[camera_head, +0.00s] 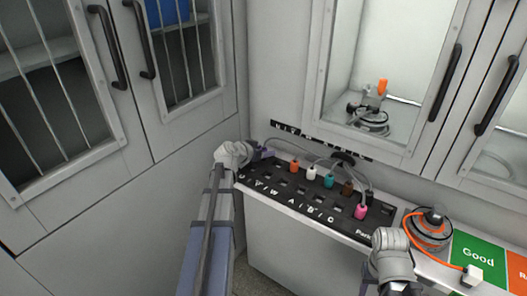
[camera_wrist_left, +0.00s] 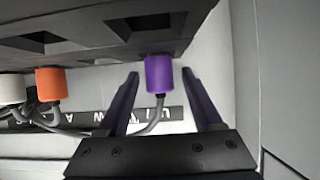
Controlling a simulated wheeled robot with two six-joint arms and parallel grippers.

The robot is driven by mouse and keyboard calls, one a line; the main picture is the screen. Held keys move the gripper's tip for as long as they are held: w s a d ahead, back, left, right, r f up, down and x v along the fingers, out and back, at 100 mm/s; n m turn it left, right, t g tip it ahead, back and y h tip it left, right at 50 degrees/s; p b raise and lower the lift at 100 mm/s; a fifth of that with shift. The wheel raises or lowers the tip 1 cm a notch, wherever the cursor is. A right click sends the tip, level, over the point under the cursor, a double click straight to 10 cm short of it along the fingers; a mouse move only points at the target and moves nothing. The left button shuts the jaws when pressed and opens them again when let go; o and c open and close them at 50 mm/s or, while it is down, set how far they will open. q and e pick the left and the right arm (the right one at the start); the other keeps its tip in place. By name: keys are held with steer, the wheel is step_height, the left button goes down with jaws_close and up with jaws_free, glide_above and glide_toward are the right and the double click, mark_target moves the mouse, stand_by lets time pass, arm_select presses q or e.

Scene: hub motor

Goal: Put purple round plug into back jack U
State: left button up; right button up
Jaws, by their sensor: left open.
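The purple round plug (camera_wrist_left: 165,73) sits at the end of the black jack panel in the left wrist view, its grey cable hanging from it. My left gripper (camera_wrist_left: 161,98) is open, with one finger on each side of the plug. A gap shows on both sides. In the head view my left gripper (camera_head: 264,150) is at the left back corner of the black panel (camera_head: 340,222), and I cannot make out the purple plug there. Letters including U, V and W run along the panel's front. Jack U in the back row cannot be told clearly.
Orange (camera_head: 294,167), white (camera_head: 311,174), teal (camera_head: 328,181), brown (camera_head: 347,188) and pink (camera_head: 361,212) plugs stand in the panel. A hub motor (camera_head: 430,228) with an orange cable lies right of it, beside a green "Good" area (camera_head: 479,258). Cabinet walls close in behind and left.

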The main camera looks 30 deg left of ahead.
arm_select(q)
steer(key=shift+s+r+p, duration=0.3)
steer(key=shift+r+p, duration=0.1)
steer(key=p+v, duration=0.5)
steer(key=v, duration=0.6)
steer(key=shift+s, duration=0.2)
